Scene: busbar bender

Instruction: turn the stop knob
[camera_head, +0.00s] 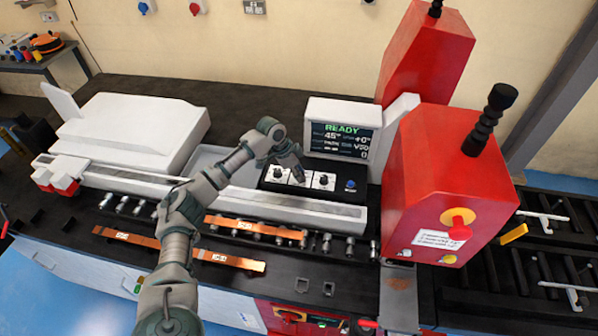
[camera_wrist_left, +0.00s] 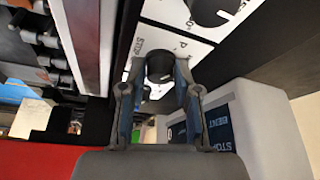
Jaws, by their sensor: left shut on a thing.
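The control panel (camera_head: 264,181) is a dark box with white knob plates, in front of the display. My left gripper (camera_head: 298,174) reaches down onto its middle plate. In the left wrist view the stop knob (camera_wrist_left: 160,67) is a round black knob on a white plate lettered STOP. The two fingers of my left gripper (camera_wrist_left: 160,85) stand on either side of this knob and are shut on it. In the head view the gripper mostly hides this knob. My right gripper is not in view.
Black knobs stand on the left plate (camera_head: 278,174) and right plate (camera_head: 323,180), with a blue button (camera_head: 350,185) farther right. The display (camera_head: 340,140) reads READY, close behind. A red machine housing (camera_head: 440,180) stands to the right. Copper bars (camera_head: 255,228) lie in front.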

